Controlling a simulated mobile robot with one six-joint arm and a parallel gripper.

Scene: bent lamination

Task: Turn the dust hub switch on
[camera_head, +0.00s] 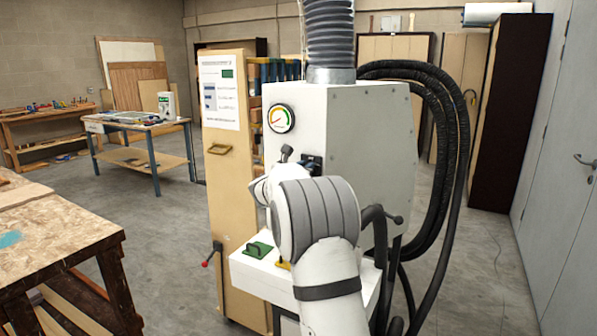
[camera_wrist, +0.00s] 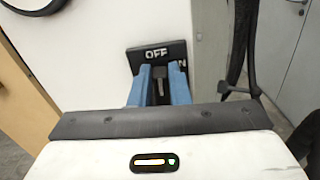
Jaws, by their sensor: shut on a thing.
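The dust hub (camera_head: 378,130) is a white cabinet with a round gauge (camera_head: 281,118) on its front. In the wrist view, its switch plate (camera_wrist: 157,53) is black, with "OFF" in white and part of another word at the right, cut off by a finger. My gripper (camera_wrist: 160,74) has blue fingers in front of the plate, shut on a dark switch lever (camera_wrist: 159,88) between them. The lever's exact tilt is hard to tell. In the head view my arm reaches the cabinet front and hides most of the switch.
Black hoses (camera_head: 440,110) hang at the cabinet's right, and a grey duct (camera_head: 330,40) rises from its top. A white ledge with a green part (camera_head: 258,250) sits below my arm. A wooden workbench (camera_head: 60,235) stands at the left, with open floor between.

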